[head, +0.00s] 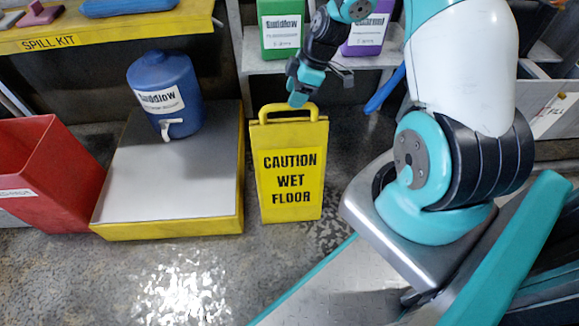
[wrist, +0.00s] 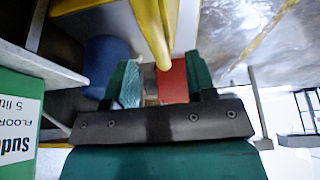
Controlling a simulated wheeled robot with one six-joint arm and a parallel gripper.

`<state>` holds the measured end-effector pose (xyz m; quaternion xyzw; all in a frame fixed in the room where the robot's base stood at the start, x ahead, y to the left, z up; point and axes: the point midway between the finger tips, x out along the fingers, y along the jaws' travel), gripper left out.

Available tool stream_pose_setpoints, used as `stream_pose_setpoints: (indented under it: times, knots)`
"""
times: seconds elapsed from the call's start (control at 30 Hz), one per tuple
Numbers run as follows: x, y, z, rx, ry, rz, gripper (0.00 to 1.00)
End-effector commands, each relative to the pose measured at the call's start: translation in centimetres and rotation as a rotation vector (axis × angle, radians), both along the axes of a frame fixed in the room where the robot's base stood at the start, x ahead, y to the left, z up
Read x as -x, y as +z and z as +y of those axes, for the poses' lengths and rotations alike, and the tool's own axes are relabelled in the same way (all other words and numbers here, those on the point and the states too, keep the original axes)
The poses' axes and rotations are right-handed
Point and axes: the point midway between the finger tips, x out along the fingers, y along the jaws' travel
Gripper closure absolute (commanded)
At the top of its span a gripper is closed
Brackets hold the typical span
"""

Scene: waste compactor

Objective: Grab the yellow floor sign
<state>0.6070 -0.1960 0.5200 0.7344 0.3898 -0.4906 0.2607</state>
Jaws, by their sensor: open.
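The yellow floor sign (head: 290,170) stands upright on the floor, its front reading CAUTION WET FLOOR, with a loop handle (head: 287,108) on top. My gripper (head: 303,88) is at the handle's upper right in the head view, and its lower teal part overlaps the handle's top edge. In the wrist view my gripper (wrist: 163,76) is open, with a teal finger on each side. A yellow bar (wrist: 150,30), apparently the sign's handle, comes down from the top and ends between the fingers. I cannot tell whether they touch it.
A grey-topped yellow platform (head: 170,180) with a blue jug (head: 165,85) stands left of the sign. A red bin (head: 45,170) is at the far left. Green (head: 281,28) and purple (head: 366,35) bottles stand on the shelf behind. The floor in front of the sign is clear.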

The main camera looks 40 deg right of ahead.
Motion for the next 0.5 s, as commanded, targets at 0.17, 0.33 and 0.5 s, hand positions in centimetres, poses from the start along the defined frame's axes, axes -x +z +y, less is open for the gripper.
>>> stream_pose_setpoints:
  times: [0.17,0.33,0.5]
  knots:
    - [-0.2,-1.5,0.3,-0.001,0.002,0.001,0.49]
    - [-0.8,-4.2,0.9,-0.001,0.003,0.001,0.49]
    - [-1.1,-5.1,1.3,0.000,0.001,0.000,0.49]
